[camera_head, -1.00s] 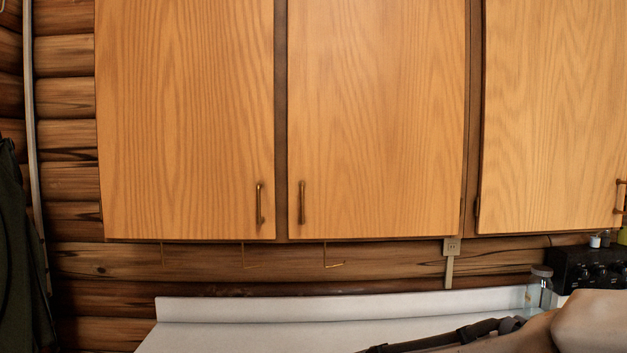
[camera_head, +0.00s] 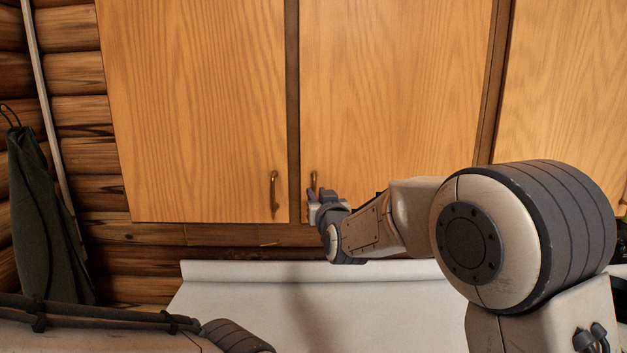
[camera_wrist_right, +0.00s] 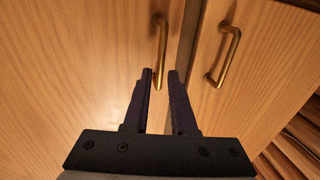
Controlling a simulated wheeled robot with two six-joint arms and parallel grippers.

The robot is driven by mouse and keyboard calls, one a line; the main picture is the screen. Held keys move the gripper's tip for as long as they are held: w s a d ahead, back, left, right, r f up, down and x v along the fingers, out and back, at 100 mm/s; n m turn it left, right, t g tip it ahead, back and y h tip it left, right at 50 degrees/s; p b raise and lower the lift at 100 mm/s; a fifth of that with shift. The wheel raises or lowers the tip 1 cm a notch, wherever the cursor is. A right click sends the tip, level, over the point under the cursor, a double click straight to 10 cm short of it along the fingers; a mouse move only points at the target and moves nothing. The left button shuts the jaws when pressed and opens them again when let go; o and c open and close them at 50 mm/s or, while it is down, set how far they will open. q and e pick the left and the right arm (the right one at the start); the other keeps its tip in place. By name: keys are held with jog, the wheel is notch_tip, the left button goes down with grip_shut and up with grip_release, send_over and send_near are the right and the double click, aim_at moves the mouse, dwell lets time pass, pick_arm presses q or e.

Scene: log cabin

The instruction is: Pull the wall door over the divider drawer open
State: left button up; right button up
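Wooden wall doors fill the head view. The left door (camera_head: 195,110) and the middle door (camera_head: 395,90) look shut. Each has a brass bar handle near their shared gap: the left door's handle (camera_head: 274,193) and the middle door's handle (camera_head: 313,183). My right gripper (camera_head: 325,197) is at the middle door's handle. In the right wrist view the gripper (camera_wrist_right: 161,75) is open, and the middle door's handle (camera_wrist_right: 161,40) lines up between its fingertips; contact is unclear. The left door's handle (camera_wrist_right: 228,55) is beside it. My left gripper is out of view. No drawer shows.
A white counter (camera_head: 240,295) with a raised back edge lies below the doors. Another wall door (camera_head: 570,110) is at the right. A dark green cloth (camera_head: 45,210) hangs at the left on the log wall (camera_head: 80,100).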

aim_at(314, 190)
jog(key=shift+w+a+p, duration=0.2)
jog(key=shift+w+p, duration=0.15)
jog(key=shift+w, duration=0.5)
jog(key=shift+w+a+p, duration=0.15)
jog(key=shift+w+p, duration=0.2)
jog(key=shift+w, duration=0.5)
grip_shut()
jog(key=shift+a, duration=0.1)
